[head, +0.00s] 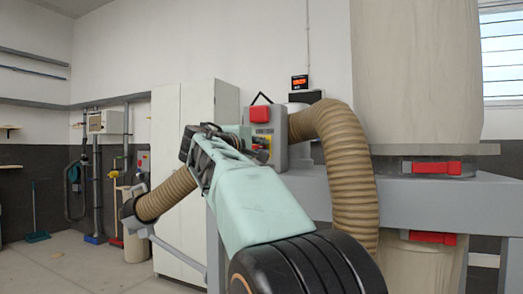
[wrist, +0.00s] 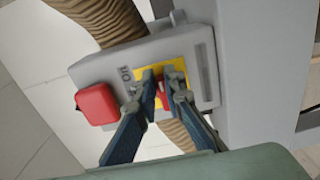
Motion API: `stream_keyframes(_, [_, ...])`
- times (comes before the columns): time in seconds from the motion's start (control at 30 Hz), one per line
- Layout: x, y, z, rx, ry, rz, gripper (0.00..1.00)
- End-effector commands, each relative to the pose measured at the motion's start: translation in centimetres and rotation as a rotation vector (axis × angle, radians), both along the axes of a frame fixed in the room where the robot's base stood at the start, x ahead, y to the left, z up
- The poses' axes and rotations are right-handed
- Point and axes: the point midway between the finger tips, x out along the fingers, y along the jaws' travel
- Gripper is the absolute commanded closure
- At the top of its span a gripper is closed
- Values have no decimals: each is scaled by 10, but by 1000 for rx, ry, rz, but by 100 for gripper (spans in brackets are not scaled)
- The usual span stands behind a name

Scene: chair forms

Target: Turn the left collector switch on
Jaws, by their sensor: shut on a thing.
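A grey switch box (head: 281,124) stands on the dust collector frame, left of the hanging bag in the head view. It fills the middle of the wrist view (wrist: 122,88), turned at a slant. It has a big red cap (wrist: 97,104) and a yellow plate marked "ON". A small red switch (wrist: 160,90) sits on the yellow plate. My gripper (wrist: 161,78) has its two blue fingers at the yellow plate, one on each side of the red switch, and is shut on it. The fingers partly hide the switch. In the head view my arm hides most of the gripper.
A ribbed brown hose (head: 345,165) curves down right of the box. A grey collector frame (head: 445,205) with cloth bags (head: 417,70) and red latches stands at the right. White cabinets (head: 195,110) stand behind my arm. Open floor lies at the left.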

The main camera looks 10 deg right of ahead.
Motion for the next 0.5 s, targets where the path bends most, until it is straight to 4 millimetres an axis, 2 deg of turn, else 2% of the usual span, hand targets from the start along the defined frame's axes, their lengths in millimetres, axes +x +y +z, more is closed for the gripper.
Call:
stream_keyframes(0.4, [0,0,2,5,-9,2,100])
stream_keyframes(0.43, [0,0,2,5,-9,2,89])
stream_keyframes(0.5, [0,0,2,5,-9,2,81])
